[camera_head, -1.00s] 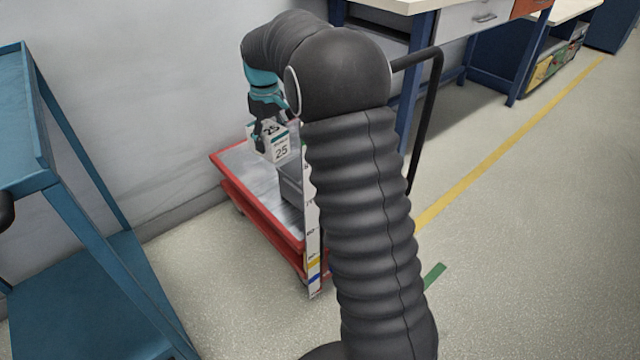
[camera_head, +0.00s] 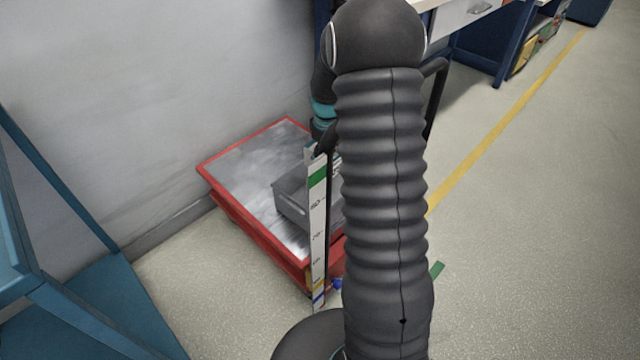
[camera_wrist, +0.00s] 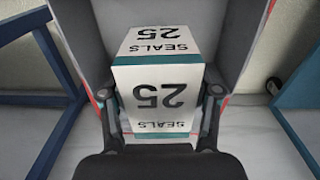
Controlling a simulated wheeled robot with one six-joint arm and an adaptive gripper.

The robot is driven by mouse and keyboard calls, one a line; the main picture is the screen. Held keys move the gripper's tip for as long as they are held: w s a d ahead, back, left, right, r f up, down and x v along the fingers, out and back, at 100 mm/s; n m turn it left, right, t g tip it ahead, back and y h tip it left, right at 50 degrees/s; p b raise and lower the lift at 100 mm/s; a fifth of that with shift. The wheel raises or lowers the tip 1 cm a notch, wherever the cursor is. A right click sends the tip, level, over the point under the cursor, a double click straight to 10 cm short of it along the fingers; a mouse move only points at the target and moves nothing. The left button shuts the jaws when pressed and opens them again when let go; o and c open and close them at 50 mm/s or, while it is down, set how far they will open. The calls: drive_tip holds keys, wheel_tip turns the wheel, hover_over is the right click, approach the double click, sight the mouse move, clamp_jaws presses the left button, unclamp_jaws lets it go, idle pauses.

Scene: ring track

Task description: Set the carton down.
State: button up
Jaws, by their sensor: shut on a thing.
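The carton (camera_wrist: 158,95) is a white box with teal bands, printed "SEALS 25". In the wrist view it sits between the two fingers of my gripper (camera_wrist: 160,104), which are shut on its sides. In the head view my arm hides the carton and the fingertips. Only part of the wrist end of my arm shows there, above the right part of a red-rimmed cart (camera_head: 235,172). The carton's underside is hidden, so I cannot tell whether it touches anything.
A grey bin (camera_head: 292,203) sits on the cart, partly behind my arm. An upright measuring strip (camera_head: 318,215) stands at the cart's near corner. The cart's left part is bare. A blue shelf frame (camera_head: 75,300) is at left, and a workbench (camera_head: 470,55) stands behind.

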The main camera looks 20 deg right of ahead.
wheel_tip(320, 180, down, 10)
drive_tip(key=shift+f, duration=0.1)
idle(0.4)
drive_tip(key=shift+f+b, duration=0.35)
drive_tip(key=shift+b, duration=0.05)
drive_tip(key=shift+f, duration=0.2)
drive_tip(key=o, duration=1.2)
drive_tip(key=shift+o, duration=0.2)
drive_tip(key=shift+r, duration=0.1)
wheel_tip(320, 180, up, 13)
drive_tip(key=shift+r+p, duration=0.1)
drive_tip(key=shift+p, duration=0.35)
